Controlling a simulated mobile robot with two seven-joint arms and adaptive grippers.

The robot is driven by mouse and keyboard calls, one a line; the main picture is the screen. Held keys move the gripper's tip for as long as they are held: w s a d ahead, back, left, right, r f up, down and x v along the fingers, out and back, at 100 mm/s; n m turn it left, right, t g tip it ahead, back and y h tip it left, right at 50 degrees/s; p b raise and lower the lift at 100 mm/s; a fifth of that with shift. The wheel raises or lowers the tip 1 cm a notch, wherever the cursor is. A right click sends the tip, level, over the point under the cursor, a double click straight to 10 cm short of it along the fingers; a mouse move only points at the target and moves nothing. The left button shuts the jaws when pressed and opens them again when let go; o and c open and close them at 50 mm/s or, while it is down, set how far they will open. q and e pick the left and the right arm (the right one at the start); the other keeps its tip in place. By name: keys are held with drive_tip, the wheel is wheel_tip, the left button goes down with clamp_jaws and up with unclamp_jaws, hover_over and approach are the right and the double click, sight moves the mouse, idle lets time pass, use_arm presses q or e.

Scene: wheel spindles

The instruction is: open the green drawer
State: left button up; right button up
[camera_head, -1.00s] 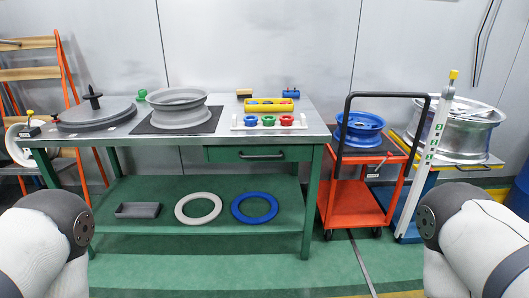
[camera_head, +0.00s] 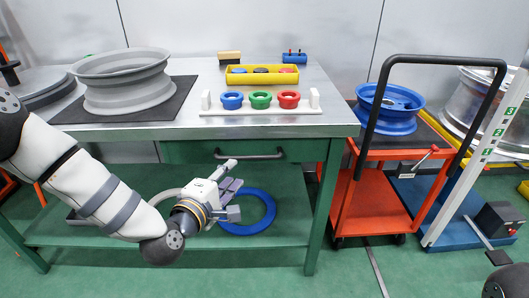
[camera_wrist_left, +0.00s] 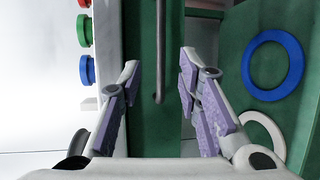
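The green drawer (camera_head: 190,152) sits under the table top and looks shut, its front flush with the table frame. Its grey bar handle (camera_head: 249,155) runs across the front. My left gripper (camera_head: 230,183) is in front of the table, just below and left of the handle in the head view. In the left wrist view, the left gripper (camera_wrist_left: 159,75) is open and empty. The handle (camera_wrist_left: 159,45) shows in the gap between its fingers, apart from both. My right gripper is out of view.
The steel table top (camera_head: 200,122) carries a wheel rim (camera_head: 125,85) and a rack (camera_head: 262,111) of coloured rings. A blue ring (camera_head: 268,212) lies on the lower shelf. A red trolley (camera_head: 375,205) stands close to the table's right side.

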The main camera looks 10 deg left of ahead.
sight(248, 158)
use_arm(q)
drive_tip(key=b+x, duration=0.1)
drive_tip(key=x, duration=1)
drive_tip(key=shift+b, duration=0.3)
clamp_jaws()
